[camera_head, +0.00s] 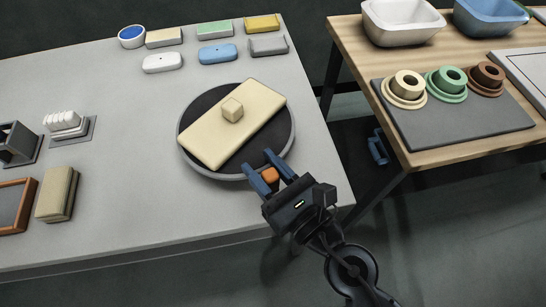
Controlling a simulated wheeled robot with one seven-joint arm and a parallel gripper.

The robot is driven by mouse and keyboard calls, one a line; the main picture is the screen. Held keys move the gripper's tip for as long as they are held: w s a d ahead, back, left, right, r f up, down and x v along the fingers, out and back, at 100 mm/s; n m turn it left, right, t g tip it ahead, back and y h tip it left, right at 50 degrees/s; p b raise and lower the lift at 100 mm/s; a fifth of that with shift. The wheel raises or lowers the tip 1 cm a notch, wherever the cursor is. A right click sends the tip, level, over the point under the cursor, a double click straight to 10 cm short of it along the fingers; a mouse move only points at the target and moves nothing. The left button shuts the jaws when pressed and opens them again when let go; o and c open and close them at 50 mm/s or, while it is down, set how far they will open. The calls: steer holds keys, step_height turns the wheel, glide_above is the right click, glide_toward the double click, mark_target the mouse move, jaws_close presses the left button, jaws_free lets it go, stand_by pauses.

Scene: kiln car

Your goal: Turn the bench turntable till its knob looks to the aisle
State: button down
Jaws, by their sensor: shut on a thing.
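The turntable (212,108) is a dark round disc with a grey rim on the grey bench, near the bench's right edge. A cream rectangular slab lies across it, with a small cream cube (232,110) on top. The orange knob (269,175) sticks out at the turntable's front, toward the lower right of its rim. My gripper (268,171) reaches in from the lower right. Its two blue fingers are closed on the orange knob, one on each side. The fingers and gripper body hide part of the knob and the rim there.
Small blocks and dishes, including a blue block (218,54), stand behind the turntable. A rack (68,125) and a beige block (57,194) are at left. A wooden table (440,153) with cups and basins stands right, across a gap.

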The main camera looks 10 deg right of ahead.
steer(key=shift+s+a+r+p, duration=0.15)
steer(key=shift+a+p, duration=0.1)
steer(key=shift+a, duration=0.6)
steer(key=shift+s+a+f+p, duration=0.1)
steer(key=shift+a+p, duration=0.15)
steer(key=shift+a, duration=0.55)
steer(key=shift+a, duration=0.15)
steer(key=c, duration=0.8)
jaws_free()
steer(key=shift+c, duration=0.2)
